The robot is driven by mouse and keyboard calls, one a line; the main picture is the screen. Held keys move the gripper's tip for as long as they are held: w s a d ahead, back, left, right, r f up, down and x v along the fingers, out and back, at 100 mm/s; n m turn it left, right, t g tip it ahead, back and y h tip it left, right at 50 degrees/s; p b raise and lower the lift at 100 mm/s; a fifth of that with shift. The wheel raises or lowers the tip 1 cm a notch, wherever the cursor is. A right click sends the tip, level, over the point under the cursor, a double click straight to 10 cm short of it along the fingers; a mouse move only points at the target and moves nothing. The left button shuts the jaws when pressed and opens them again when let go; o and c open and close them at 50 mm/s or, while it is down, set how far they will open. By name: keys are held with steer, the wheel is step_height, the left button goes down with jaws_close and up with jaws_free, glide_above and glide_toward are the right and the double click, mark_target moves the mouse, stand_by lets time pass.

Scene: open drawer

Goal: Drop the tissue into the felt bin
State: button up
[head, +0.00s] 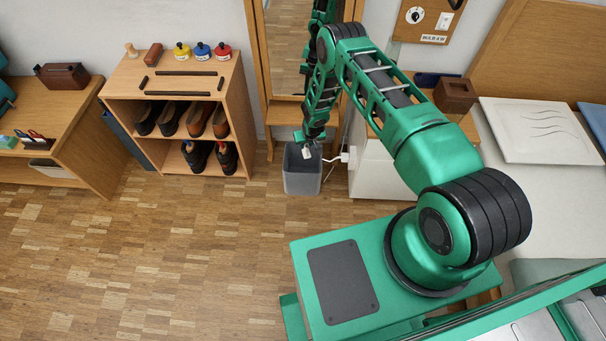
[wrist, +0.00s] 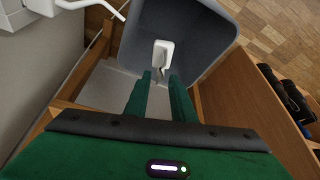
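The tissue (head: 307,154) is a small white piece in the head view, at the mouth of the felt bin. In the wrist view, the tissue (wrist: 163,53) shows at and just beyond my fingertips, with the bin's grey inside behind it. My gripper (wrist: 161,78) has its two green fingers on either side of the tissue's near end and appears shut on it. In the head view my gripper (head: 307,143) points down over the bin. The felt bin (head: 302,183) is grey, square and upright on the floor. The felt bin (wrist: 205,38) is open and its inside looks empty around the tissue.
A wooden shelf (head: 240,103) with shoes stands left of the bin. A white cabinet (head: 370,178) stands close on its right, with a white fitting (head: 345,157) near the bin. A framed mirror (head: 288,45) is behind. The parquet floor (head: 150,240) in front is clear.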

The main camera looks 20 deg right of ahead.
steer(key=shift+o, duration=0.4)
steer(key=v, duration=1)
steer(key=shift+r, duration=0.35)
steer(key=shift+s, duration=0.15)
